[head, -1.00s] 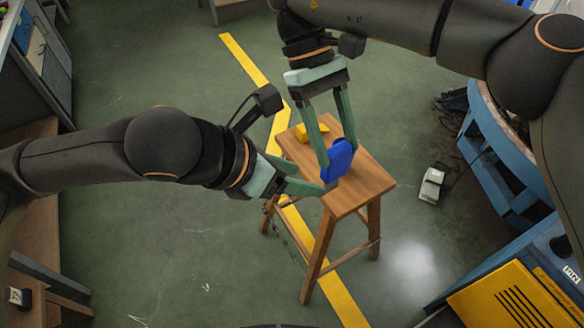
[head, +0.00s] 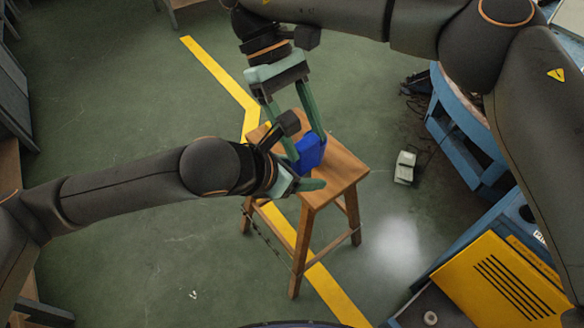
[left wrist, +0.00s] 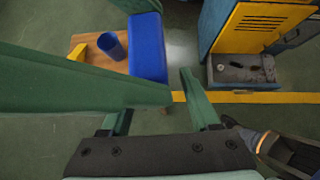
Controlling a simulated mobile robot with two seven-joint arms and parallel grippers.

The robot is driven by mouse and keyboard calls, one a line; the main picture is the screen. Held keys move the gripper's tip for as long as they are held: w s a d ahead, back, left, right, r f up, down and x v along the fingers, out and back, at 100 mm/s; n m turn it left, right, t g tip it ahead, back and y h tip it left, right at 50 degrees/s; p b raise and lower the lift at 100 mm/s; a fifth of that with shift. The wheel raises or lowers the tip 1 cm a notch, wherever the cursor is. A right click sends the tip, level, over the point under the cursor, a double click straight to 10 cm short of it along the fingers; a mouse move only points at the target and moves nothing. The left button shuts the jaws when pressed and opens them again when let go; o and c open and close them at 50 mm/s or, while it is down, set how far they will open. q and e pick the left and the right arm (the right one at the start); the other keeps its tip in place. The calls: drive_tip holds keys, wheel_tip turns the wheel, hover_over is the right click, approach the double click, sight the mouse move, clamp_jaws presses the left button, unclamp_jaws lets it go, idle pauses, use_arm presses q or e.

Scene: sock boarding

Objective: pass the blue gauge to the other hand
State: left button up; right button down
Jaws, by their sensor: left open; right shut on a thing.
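The blue gauge (head: 312,153) is a blue block held above the wooden stool; it also shows in the left wrist view (left wrist: 148,45). My right gripper (head: 305,145) comes down from above and is shut on it, a green finger on either side. My left gripper (head: 303,172) is open just below and left of the gauge, its fingertips very near; I cannot tell whether they touch it.
The wooden stool (head: 343,168) stands below both grippers. A yellow object (left wrist: 78,52) lies on it, hidden in the head view. A yellow cabinet (head: 500,285) and blue bench (head: 465,140) stand at the right. The floor at the left is open.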

use_arm(q)
drive_tip(key=shift+w+d+f, duration=0.1)
drive_tip(key=shift+d+f, duration=0.05)
drive_tip(key=shift+f, duration=0.05)
clamp_jaws()
idle(0.5)
drive_tip(key=shift+r, duration=0.1)
use_arm(e)
drive_tip(key=c, duration=0.5)
unclamp_jaws()
drive_tip(key=o, duration=0.4)
